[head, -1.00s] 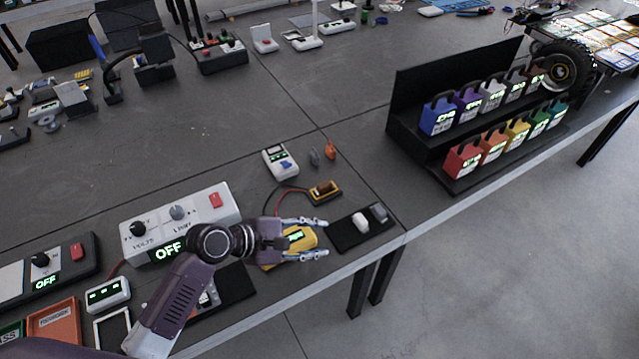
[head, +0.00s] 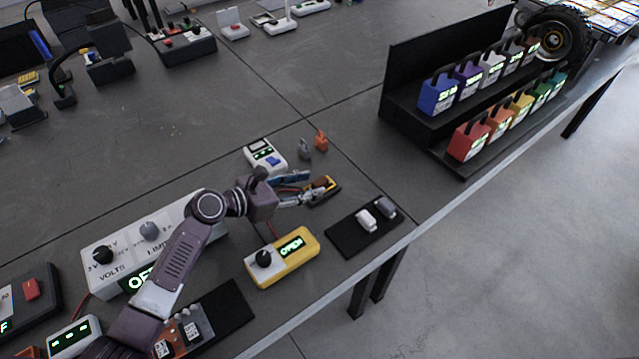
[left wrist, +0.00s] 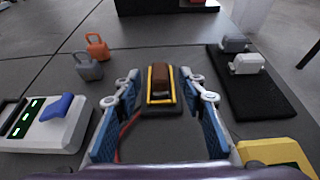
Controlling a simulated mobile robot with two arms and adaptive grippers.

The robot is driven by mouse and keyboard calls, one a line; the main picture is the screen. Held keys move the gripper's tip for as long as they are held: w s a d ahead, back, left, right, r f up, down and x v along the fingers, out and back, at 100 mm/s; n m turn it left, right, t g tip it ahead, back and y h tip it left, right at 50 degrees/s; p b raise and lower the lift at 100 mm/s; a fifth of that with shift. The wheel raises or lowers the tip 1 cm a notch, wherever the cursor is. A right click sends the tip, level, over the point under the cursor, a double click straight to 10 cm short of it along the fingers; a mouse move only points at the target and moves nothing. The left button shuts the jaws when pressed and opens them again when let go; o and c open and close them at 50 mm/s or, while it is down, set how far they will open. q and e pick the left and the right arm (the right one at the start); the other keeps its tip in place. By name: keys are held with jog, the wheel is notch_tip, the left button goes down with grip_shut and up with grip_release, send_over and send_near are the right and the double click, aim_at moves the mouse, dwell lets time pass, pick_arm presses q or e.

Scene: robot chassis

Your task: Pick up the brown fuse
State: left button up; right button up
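The brown fuse (head: 321,183) sits in a small black and yellow holder (head: 333,190) on the dark table. In the left wrist view the brown fuse (left wrist: 161,80) is upright in the middle, inside the yellow frame of the holder (left wrist: 160,108). My left gripper (head: 309,187) is open, just short of the fuse. In the left wrist view its fingers (left wrist: 165,88) stand apart with the fuse ahead between them, and neither touches it. In the head view the fingers partly hide the holder. My right gripper is not in view.
A yellow box reading OPEN (head: 301,262) and a black pad with two small blocks (head: 345,240) lie nearer the table edge. A white meter (head: 264,150) and grey and orange padlocks (head: 320,141) stand behind. A black rack (head: 405,118) holds several coloured padlocks.

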aim_at(320, 185)
pick_arm(q)
jog(key=x, duration=0.2)
jog(key=shift+w+d+f, duration=0.1)
jog(key=shift+w+d, duration=0.15)
jog(key=shift+d, duration=0.05)
jog(key=c, duration=0.8)
grip_shut()
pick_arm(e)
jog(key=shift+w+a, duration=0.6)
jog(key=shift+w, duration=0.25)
